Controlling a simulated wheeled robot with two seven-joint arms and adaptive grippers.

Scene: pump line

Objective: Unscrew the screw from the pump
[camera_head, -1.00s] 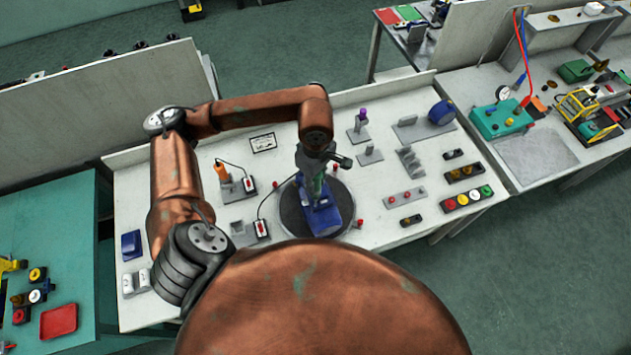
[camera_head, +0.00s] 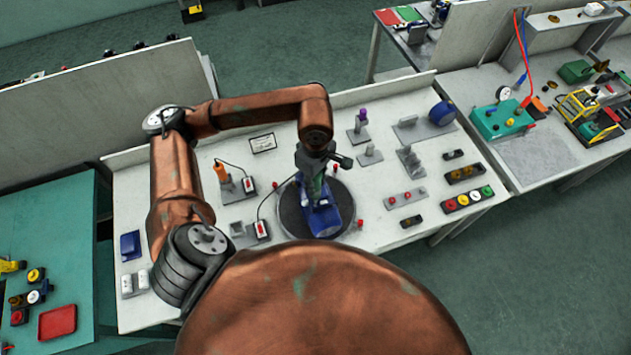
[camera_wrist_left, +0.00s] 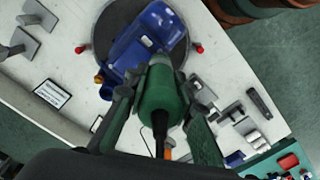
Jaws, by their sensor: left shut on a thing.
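The blue pump (camera_head: 327,221) sits on a dark round turntable (camera_head: 292,215) in the middle of the bench. It also shows in the wrist view (camera_wrist_left: 128,46), on the turntable (camera_wrist_left: 103,30). My left gripper (camera_head: 318,180) is directly over the pump, pointing down. In the wrist view the left gripper (camera_wrist_left: 160,105) is shut on a green screwdriver (camera_wrist_left: 160,98) with a dark cable. The screwdriver's far end is over or against the pump; its tip and the screw are hidden, so I cannot tell whether they touch. My right gripper is not in view.
Small red knobs (camera_head: 360,223) stand around the turntable. An orange-handled tool (camera_head: 221,172) stands in a holder to the left. Grey brackets and a tray of coloured buttons (camera_head: 468,198) are to the right. Bench space right of the turntable is partly clear.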

